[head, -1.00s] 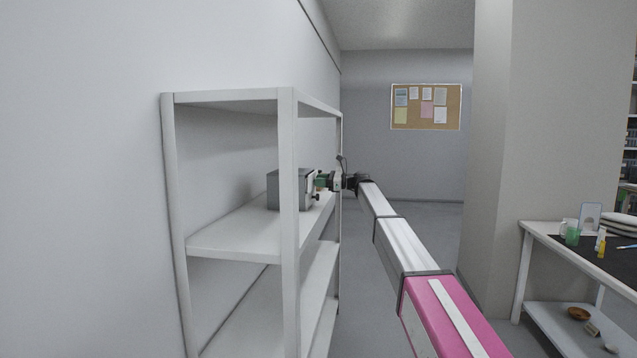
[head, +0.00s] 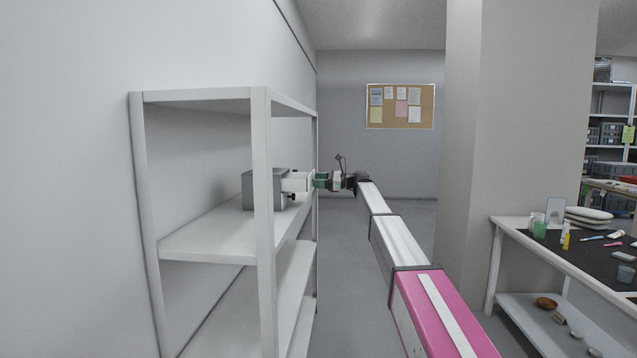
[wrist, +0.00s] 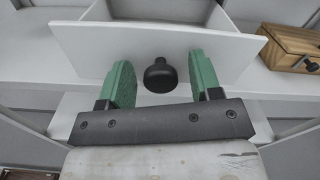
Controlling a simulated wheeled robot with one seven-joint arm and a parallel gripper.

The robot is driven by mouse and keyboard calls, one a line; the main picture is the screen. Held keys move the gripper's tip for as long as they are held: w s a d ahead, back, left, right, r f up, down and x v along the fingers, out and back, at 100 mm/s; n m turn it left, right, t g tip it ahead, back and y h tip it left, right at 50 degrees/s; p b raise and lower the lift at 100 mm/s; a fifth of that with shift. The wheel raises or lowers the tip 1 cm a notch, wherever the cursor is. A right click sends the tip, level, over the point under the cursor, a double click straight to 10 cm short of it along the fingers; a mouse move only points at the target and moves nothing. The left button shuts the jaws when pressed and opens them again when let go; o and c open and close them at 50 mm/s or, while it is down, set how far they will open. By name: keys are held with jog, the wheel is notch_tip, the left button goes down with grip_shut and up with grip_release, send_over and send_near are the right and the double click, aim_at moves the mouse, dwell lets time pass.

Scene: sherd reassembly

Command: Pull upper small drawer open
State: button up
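The upper small drawer (head: 296,181) sticks out from the front of a small grey cabinet (head: 258,188) on the shelf. In the wrist view its white front (wrist: 80,45) and part of its empty-looking inside show, so it stands open. Its black knob (wrist: 160,76) is between the green fingers of my gripper (wrist: 161,66). The fingers are apart, with a visible gap on each side of the knob. In the head view my gripper (head: 318,180) is at the drawer front. A lower black knob (head: 292,197) shows below the drawer.
The white shelf rack (head: 262,220) has a front post close to the cabinet. A wooden box (wrist: 290,45) with a black knob sits right of the drawer in the wrist view. A worktable (head: 510,224) with small items stands at right. Floor is clear between.

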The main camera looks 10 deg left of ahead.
jog(key=shift+d, duration=0.1)
jog(key=d, duration=1)
jog(key=shift+d, duration=0.3)
